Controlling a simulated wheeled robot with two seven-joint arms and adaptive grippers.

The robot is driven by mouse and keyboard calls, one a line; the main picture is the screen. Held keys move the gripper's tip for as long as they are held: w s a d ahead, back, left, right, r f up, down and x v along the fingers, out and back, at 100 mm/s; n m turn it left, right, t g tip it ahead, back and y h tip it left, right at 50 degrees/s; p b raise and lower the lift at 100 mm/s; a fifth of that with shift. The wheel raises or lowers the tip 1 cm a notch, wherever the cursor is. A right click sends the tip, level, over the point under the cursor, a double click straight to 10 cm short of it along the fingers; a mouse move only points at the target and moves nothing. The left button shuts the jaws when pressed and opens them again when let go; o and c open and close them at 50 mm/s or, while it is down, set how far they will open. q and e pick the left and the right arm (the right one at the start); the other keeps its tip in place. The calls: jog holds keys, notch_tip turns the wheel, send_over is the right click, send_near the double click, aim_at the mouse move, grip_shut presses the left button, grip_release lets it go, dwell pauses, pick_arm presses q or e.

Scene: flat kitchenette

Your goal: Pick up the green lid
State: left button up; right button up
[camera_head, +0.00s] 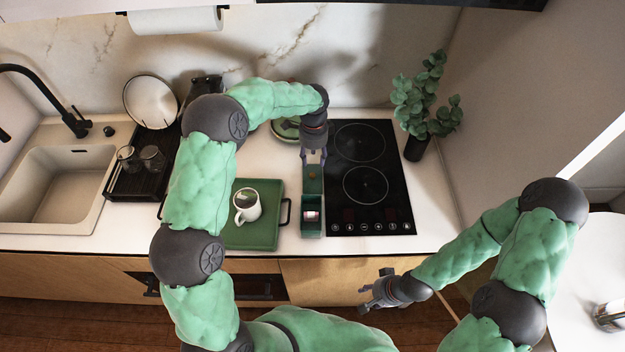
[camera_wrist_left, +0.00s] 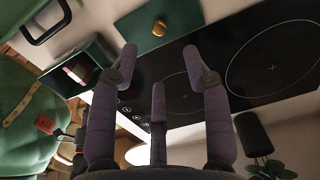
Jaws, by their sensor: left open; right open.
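The green lid (camera_head: 312,184) is a flat rectangular piece with a small gold knob, lying on the counter between the tray and the cooktop. In the left wrist view the lid (camera_wrist_left: 138,32) shows at the top, just beyond the fingertips. My left gripper (camera_head: 313,158) is open and empty, pointing down close to the lid's far end. Its spread fingers (camera_wrist_left: 160,58) show in the left wrist view, apart from the knob. My right gripper (camera_head: 370,296) is open and empty, in front of the counter's front edge.
A green open box (camera_head: 311,229) with a pink-and-white item stands at the lid's near end. A green tray (camera_head: 255,240) with a white mug (camera_head: 247,205) is left. The black cooktop (camera_head: 385,205) is right. Green dishes (camera_head: 285,130) sit behind.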

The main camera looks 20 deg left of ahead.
aim_at(313, 174)
pick_arm(q)
jog(key=f, duration=0.9)
jog(key=shift+a, duration=0.2)
grip_shut()
